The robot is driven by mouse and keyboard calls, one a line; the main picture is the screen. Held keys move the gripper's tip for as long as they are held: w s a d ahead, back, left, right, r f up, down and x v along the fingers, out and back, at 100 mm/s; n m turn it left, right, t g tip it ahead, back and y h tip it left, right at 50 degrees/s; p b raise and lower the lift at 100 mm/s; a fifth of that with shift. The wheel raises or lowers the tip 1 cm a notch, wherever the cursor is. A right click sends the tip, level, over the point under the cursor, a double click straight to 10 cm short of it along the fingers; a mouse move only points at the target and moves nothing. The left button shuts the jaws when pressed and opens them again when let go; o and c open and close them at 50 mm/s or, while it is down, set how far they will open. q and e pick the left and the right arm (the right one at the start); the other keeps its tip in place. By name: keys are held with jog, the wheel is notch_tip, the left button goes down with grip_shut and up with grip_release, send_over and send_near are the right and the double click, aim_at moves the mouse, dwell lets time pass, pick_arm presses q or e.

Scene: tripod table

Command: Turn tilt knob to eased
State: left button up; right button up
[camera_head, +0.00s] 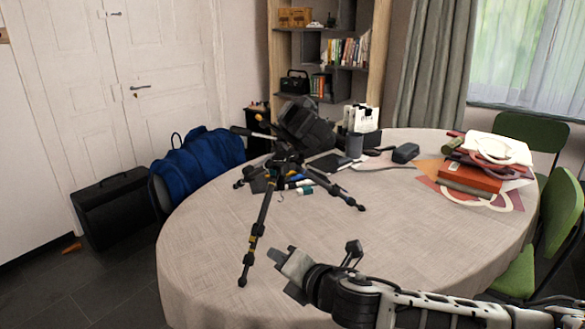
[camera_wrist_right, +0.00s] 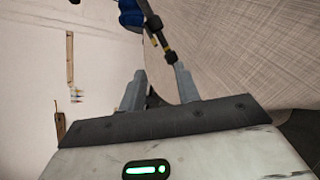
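A black tripod (camera_head: 262,222) stands on the round table with its legs spread, carrying a dark camera-like head (camera_head: 305,127). A small orange part (camera_head: 259,118) and a dark handle (camera_head: 240,131) stick out to the left of the head. Which part is the tilt knob, and its setting, I cannot tell. My right gripper (camera_head: 286,271) is at the near side of the table, right of the near tripod leg and well below the head. In the right wrist view its fingers (camera_wrist_right: 160,82) are apart and look empty, with a tripod leg (camera_wrist_right: 159,38) beyond them. My left gripper is not in view.
The round table (camera_head: 385,218) has free cloth in its middle and front. Small tools and bottles (camera_head: 300,184) lie under the tripod. Books and papers (camera_head: 468,178) are at the right. A blue cloth item (camera_head: 198,160) and a black case (camera_head: 116,208) are left of the table.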

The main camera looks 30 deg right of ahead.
aim_at(289, 151)
jog(key=w+d+r+n+t+h+b, duration=0.1)
jog(key=w+d+r+n+t+h, duration=0.1)
jog(key=d+r+n, duration=0.4)
jog(key=w+d+r+n+t+h, duration=0.2)
jog(key=d+r, duration=0.2)
jog(key=r, duration=0.4)
jog(key=w+d, duration=0.1)
jog(key=w, duration=0.4)
jog(key=w+d, duration=0.1)
jog(key=w, duration=0.4)
jog(key=w+d, duration=0.1)
jog(key=w, duration=0.3)
jog(key=shift+w+d+f+p, duration=0.1)
jog(key=shift+w+f+p, duration=0.15)
jog(key=shift+w+p, duration=0.15)
grip_shut()
